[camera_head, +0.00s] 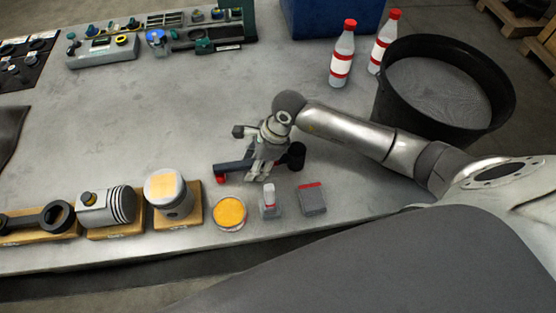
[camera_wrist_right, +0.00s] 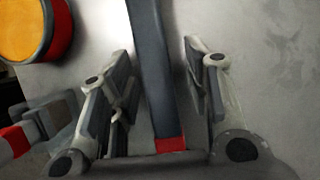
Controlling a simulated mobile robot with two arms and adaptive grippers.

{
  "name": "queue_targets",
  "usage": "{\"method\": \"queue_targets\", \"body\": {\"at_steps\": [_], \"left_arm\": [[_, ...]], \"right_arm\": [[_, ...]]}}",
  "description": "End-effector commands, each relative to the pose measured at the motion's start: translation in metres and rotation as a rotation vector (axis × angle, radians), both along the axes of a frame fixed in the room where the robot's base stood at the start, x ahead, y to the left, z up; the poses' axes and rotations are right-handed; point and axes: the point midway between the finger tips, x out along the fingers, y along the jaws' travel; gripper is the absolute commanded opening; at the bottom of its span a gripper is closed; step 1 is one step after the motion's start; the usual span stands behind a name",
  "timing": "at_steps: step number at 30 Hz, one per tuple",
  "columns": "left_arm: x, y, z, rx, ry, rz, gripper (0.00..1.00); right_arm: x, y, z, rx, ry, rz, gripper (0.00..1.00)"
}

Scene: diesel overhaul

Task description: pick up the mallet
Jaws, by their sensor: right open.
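The mallet (camera_head: 236,166) lies on the grey table near its front edge. Its dark bar has a red part at the left end in the head view. A black round part shows just right of my gripper, but I cannot tell whether it belongs to the mallet. My right gripper (camera_head: 259,176) points down over the mallet and hides its middle. In the right wrist view the dark bar (camera_wrist_right: 152,70) with a red piece runs between the two spread fingers of my right gripper (camera_wrist_right: 158,60), with gaps on both sides. My left gripper is not in view.
An orange-topped round can (camera_head: 229,212), a small grey bottle (camera_head: 269,203) and a grey box with a red band (camera_head: 312,200) stand close in front. Engine parts on wooden blocks (camera_head: 178,213) are left. A black bucket (camera_head: 400,110) and red-capped bottles (camera_head: 342,60) stand behind right.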

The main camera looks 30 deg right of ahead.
Motion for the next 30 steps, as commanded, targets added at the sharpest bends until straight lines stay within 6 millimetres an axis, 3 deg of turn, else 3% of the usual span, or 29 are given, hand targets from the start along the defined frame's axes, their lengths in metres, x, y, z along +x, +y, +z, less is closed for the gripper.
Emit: {"method": "queue_targets", "body": {"at_steps": [4, 14, 30], "left_arm": [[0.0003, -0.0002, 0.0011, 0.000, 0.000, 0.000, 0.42], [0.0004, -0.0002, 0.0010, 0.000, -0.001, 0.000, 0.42], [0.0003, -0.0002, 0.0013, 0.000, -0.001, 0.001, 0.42]], "right_arm": [[0.0003, -0.0004, 0.0014, 0.000, -0.001, 0.000, 0.42], [0.0002, -0.0006, 0.0015, 0.000, -0.001, 0.000, 0.00], [0.0009, -0.0002, 0.0026, 0.001, -0.002, -0.001, 0.00]]}}
